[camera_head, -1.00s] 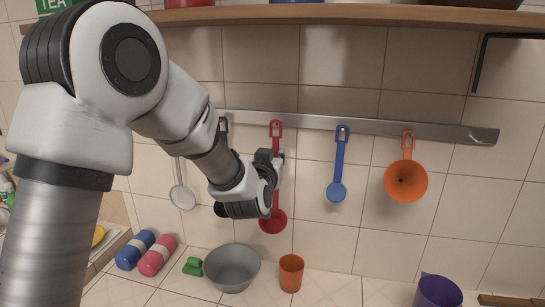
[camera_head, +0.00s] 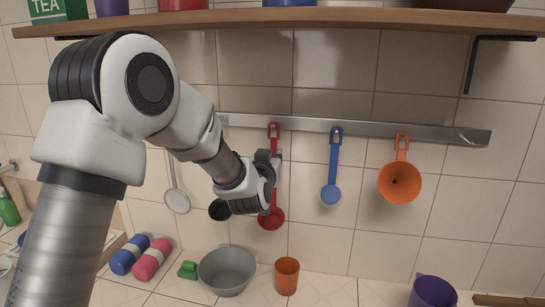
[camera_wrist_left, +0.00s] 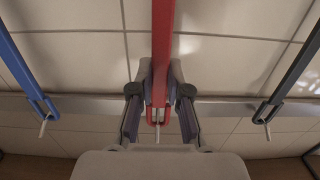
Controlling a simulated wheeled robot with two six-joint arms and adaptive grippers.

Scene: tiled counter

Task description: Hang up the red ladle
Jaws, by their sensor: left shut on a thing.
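The red ladle (camera_head: 271,218) hangs upright against the tiled wall, bowl down, with its looped top at the metal rail (camera_head: 380,130). My left gripper (camera_head: 268,160) is shut on the upper part of its handle, just below the rail. In the left wrist view the red handle (camera_wrist_left: 163,40) runs between the fingers of the left gripper (camera_wrist_left: 160,92). A pale hook tip (camera_wrist_left: 157,131) shows at the loop; whether the loop rests its weight on it is unclear. My right gripper is not in view.
Below stand a grey bowl (camera_head: 227,271), an orange cup (camera_head: 287,276) and a purple cup (camera_head: 433,292). A wooden shelf (camera_head: 350,19) runs above.

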